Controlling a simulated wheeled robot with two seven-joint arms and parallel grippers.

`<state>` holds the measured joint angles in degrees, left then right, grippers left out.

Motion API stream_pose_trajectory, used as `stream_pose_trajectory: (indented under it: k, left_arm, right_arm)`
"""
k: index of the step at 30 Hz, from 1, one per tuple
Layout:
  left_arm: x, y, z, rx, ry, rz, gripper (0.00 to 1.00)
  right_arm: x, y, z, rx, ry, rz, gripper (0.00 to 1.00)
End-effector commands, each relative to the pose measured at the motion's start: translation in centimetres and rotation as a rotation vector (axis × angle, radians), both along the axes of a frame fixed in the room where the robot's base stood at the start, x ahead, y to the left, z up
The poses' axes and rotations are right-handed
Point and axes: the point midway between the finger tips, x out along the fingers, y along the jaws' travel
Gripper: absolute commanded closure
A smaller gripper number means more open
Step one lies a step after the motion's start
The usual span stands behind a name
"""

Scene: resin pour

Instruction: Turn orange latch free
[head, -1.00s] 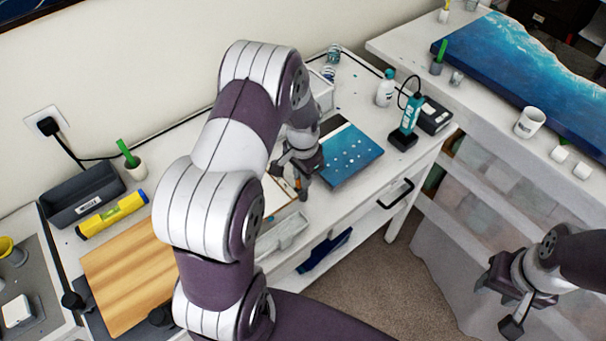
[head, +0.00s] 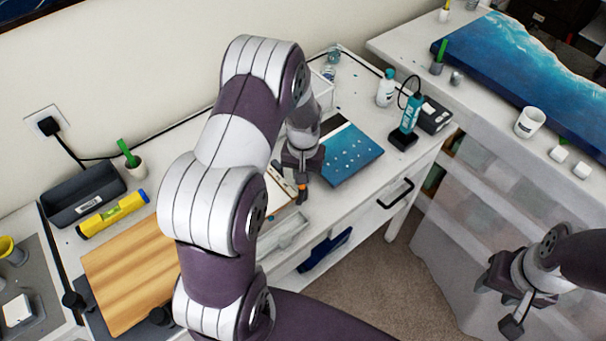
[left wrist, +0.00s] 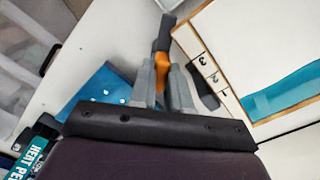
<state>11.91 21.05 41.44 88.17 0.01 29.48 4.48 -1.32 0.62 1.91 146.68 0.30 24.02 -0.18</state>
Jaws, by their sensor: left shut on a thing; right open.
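The orange latch (left wrist: 161,70) shows between the fingertips of my left gripper (left wrist: 168,88) in the left wrist view, with a dark bar (left wrist: 165,32) extending beyond it. The left gripper is shut on the latch. In the head view the left gripper (head: 298,182) points down near the white table's front edge, and only a small bit of orange shows at its tip. The latch's base is mostly hidden by the fingers. My right gripper (head: 498,305) is open and empty at the lower right, away from the table.
A blue panel with white dots (head: 350,155) lies just right of the left gripper. A framed board with numbered labels (left wrist: 260,60) lies close beside the latch. A teal heat pen (head: 411,112) and a white bottle (head: 386,88) stand farther back.

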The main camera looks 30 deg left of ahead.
Motion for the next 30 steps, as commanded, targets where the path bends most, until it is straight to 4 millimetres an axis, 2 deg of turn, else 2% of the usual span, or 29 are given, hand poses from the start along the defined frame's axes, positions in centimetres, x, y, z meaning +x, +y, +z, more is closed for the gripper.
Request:
stream_pose_trajectory:
  k: [18,30]
  left_arm:
    - [0.34,0.1,0.25,0.001,-0.011,0.57,1.0]
    - [0.4,0.14,0.3,-0.001,-0.013,0.825,1.0]
  right_arm:
    - [0.0,0.0,0.15,0.0,0.0,0.0,0.57]
    - [0.0,0.0,0.19,0.0,0.0,0.0,0.57]
